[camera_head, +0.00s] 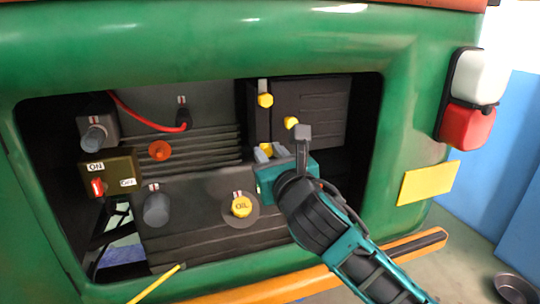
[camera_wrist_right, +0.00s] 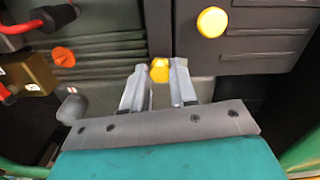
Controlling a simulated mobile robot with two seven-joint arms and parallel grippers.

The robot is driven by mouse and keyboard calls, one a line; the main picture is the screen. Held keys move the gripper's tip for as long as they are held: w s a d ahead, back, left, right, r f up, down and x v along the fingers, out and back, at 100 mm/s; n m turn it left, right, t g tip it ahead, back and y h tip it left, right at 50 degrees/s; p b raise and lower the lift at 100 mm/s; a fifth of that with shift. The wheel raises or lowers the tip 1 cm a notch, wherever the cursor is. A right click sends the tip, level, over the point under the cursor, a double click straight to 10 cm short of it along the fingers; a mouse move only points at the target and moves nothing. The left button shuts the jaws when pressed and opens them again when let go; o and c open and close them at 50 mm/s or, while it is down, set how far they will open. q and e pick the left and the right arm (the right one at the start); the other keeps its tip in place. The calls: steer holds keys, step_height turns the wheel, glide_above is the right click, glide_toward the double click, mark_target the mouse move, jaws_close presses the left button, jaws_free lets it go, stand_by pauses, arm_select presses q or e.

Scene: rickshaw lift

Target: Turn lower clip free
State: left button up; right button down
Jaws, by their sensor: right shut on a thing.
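The lower yellow clip (camera_head: 266,149) sits at the left edge of the dark box in the open engine bay. My right gripper (camera_head: 267,154) reaches in from the lower right, with its fingertips at this clip. In the right wrist view the clip (camera_wrist_right: 159,70) shows between the tips of the two grey fingers (camera_wrist_right: 160,78), which are closed on it. Its far side and how it is turned are hidden. My left gripper is not in view.
Another yellow clip (camera_head: 265,100) is above, and a yellow knob (camera_head: 291,122) is on the dark box (camera_head: 318,105). A yellow oil cap (camera_head: 241,205), red cable (camera_head: 140,116), orange knob (camera_head: 160,151) and ON/OFF switch box (camera_head: 110,174) are left. The green body (camera_head: 215,45) frames the opening.

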steer(key=m, duration=0.8)
steer(key=shift+m, duration=0.3)
steer(key=m, duration=0.4)
steer(key=shift+d+f+m, duration=0.1)
steer(key=shift+m, duration=2.1)
steer(key=c, duration=0.9)
jaws_free()
